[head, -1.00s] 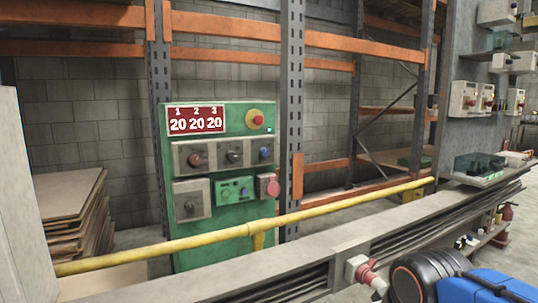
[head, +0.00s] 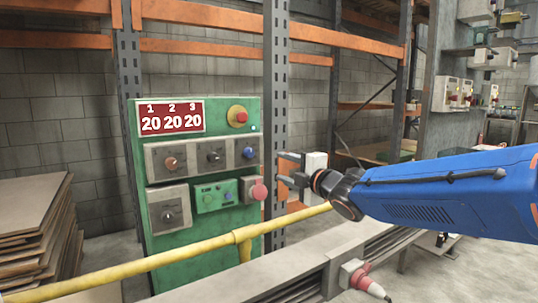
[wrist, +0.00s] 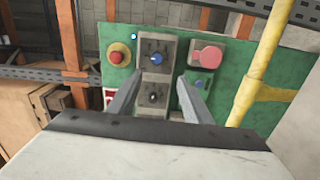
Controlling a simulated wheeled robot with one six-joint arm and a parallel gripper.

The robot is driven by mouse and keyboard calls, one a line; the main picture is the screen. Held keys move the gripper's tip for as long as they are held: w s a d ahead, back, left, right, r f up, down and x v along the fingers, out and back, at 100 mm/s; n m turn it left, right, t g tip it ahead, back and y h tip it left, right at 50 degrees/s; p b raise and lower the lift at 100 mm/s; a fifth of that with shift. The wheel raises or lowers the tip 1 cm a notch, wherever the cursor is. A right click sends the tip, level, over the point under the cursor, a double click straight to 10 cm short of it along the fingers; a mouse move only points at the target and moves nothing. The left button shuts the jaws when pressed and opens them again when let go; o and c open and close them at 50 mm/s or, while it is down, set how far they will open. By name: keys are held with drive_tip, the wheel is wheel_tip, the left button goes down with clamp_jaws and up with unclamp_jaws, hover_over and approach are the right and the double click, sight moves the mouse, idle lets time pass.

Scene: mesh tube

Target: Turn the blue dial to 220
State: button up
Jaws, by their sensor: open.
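The blue dial (head: 249,153) is at the right end of the upper row on the green control panel (head: 150,240) in the head view. It also shows in the wrist view (wrist: 156,58), just beyond my fingertips. A red display (head: 171,118) reads 20 under each of 1, 2 and 3. My gripper (head: 283,168) is open and empty, to the right of the panel in the head view. In the wrist view its two fingers (wrist: 157,85) spread on either side of the dial boxes. I see no contact with the dial.
A black dial (head: 214,156) and an orange-brown dial (head: 171,163) share the row. A red button (head: 238,116) sits above, and a red round plug (head: 259,191) juts out below. A yellow rail (head: 180,258) runs in front of the panel. A rack post (head: 275,100) stands behind it.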

sight(251, 153)
drive_tip(key=shift+n+y, duration=0.3)
drive_tip(key=x, duration=1.8)
drive_tip(key=shift+s+a+r, duration=0.1)
drive_tip(key=shift+r, duration=0.15)
drive_tip(key=shift+c, duration=0.7)
drive_tip(key=c, duration=0.9)
